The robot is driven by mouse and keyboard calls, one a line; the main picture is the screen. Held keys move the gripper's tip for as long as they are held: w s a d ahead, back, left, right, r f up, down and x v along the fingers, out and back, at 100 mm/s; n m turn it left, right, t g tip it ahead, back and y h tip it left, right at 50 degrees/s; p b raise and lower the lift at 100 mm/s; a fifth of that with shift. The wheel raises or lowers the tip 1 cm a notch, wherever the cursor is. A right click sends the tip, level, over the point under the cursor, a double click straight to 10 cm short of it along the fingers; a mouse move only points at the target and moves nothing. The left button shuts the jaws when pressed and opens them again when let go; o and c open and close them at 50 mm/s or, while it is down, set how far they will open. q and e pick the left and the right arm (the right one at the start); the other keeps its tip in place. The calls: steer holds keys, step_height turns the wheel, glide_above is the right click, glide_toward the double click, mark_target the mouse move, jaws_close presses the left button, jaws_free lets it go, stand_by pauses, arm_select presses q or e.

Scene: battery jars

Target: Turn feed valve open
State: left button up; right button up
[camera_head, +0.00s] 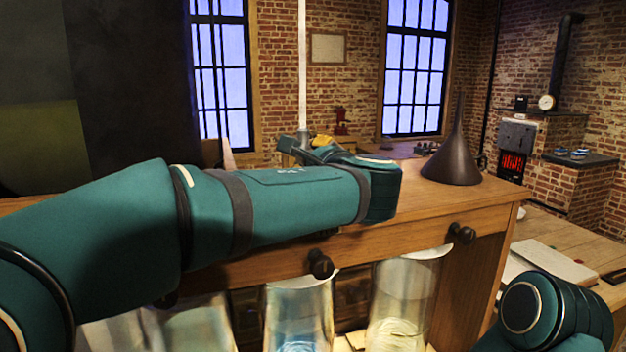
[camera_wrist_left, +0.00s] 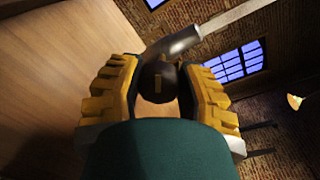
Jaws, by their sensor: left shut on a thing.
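In the left wrist view, a dark round knob (camera_wrist_left: 158,76) with a small brass-coloured mark sits between the yellow pads of my left gripper; it looks like the feed valve. My left gripper (camera_wrist_left: 158,70) is shut on it. A grey metal fitting (camera_wrist_left: 182,41) and a pale pipe (camera_wrist_left: 228,16) run past just beyond the knob. In the head view, my left gripper (camera_head: 307,146) is mostly hidden behind my teal forearm, at the foot of the upright pale pipe (camera_head: 302,70). The knob is hidden there. My right gripper is out of view.
A dark funnel (camera_head: 455,152) stands on the wooden cabinet (camera_head: 440,212), right of my left arm. Black knobs (camera_head: 320,263) stick out from its front above several glass jars (camera_head: 402,295). A lower table (camera_head: 560,237) with a pale book (camera_head: 548,266) lies at the right.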

arm_select(q)
steer(key=n+b, duration=0.2)
steer(key=shift+f+n+b, duration=0.2)
steer(key=shift+n+b, duration=0.1)
steer(key=shift+b, duration=0.1)
steer(key=shift+a+r+n+b, duration=0.1)
steer(key=shift+r+n+b, duration=0.05)
steer(key=shift+n+b, duration=1.55)
steer(key=o, duration=1.2)
steer(key=shift+s, duration=0.1)
steer(key=v, duration=1.2)
steer(key=shift+a, duration=0.15)
